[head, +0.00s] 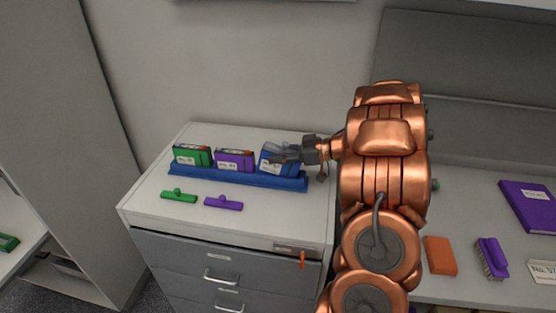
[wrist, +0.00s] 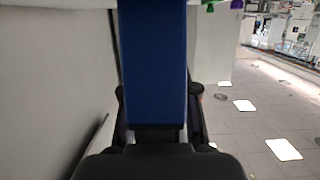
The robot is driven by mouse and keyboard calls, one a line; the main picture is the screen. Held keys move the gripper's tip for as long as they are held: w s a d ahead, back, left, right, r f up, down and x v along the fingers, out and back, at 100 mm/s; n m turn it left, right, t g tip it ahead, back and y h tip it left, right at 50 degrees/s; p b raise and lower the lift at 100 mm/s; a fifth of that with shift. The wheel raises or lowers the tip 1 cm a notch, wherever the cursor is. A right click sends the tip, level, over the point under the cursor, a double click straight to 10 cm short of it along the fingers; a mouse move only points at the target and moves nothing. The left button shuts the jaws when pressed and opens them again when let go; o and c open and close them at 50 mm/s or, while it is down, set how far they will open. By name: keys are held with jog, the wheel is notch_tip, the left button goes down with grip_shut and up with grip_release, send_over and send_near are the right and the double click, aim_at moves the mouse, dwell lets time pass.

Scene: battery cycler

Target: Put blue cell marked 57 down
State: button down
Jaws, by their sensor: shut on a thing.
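The blue cell (head: 268,163) is at the right end of the blue rack (head: 240,178) on top of the grey cabinet, tilted a little compared with its neighbours. My gripper (head: 287,153) comes from the right and is shut on it, covering part of its face and label, so I cannot read the number. In the wrist view the blue cell (wrist: 153,60) fills the middle between the dark fingers. I cannot tell whether its bottom touches the rack. A green cell (head: 192,156) and a purple cell (head: 235,160) stand in the rack to its left.
A green handled piece (head: 178,196) and a purple handled piece (head: 223,203) lie in front of the rack. The wall is close behind. On the right bench are an orange block (head: 440,255), a purple brush (head: 492,257) and a purple book (head: 530,205).

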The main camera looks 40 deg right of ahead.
jog(key=c, duration=1.1)
grip_release()
jog(key=shift+a+f, duration=0.2)
jog(key=shift+f, duration=0.25)
jog(key=shift+c, duration=0.2)
jog(key=shift+o, duration=1.3)
jog(key=shift+w+r, duration=0.1)
jog(key=shift+r, duration=0.05)
jog(key=shift+d, duration=0.1)
jog(key=b+v, duration=0.3)
jog(key=v, duration=0.9)
jog(key=shift+r+b, duration=0.15)
jog(key=shift+b, duration=0.15)
